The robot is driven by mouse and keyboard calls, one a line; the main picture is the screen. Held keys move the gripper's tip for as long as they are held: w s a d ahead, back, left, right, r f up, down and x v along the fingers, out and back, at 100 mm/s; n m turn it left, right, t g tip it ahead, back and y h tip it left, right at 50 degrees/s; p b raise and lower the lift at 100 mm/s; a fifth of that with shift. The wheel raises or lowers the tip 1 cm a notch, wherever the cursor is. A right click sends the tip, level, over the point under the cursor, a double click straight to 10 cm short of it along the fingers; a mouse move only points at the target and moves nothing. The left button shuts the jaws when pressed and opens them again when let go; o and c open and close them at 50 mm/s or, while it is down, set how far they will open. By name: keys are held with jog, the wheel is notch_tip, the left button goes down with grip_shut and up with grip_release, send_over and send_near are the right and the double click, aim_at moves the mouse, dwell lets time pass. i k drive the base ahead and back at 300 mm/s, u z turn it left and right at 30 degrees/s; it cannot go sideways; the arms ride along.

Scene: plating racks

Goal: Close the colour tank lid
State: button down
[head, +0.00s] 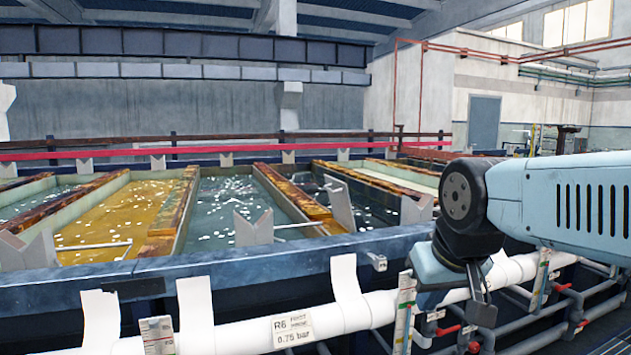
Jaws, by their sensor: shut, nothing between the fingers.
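My gripper (480,312) hangs at the end of my light blue arm, at the right of the head view. Its fingers point down and are shut, with nothing seen between them. It is in front of the tank row's near edge, by the white pipe. Open tanks stand behind: one with golden liquid (118,212) at left and one with dark teal liquid (230,200) in the middle. A narrow pale-topped tank (405,178) lies farther right, partly hidden by my arm. I cannot tell which is the colour tank, and no lid can be clearly made out.
A blue-grey front rim (200,268) runs along the tanks, with grey V-shaped supports (252,228) on it. A thick white pipe (240,335) labelled R6 runs in front. Thinner pipes with red valves (470,330) lie below my gripper. Rusty brown beams (290,195) separate the tanks.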

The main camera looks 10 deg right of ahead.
aim_at(338, 191)
jog(key=u, duration=0.45)
jog(key=i, duration=1.7)
jog(key=z, duration=0.55)
jog(key=k, duration=0.85)
jog(key=z, duration=0.15)
jog(key=i, duration=0.85)
jog(key=u, duration=0.05)
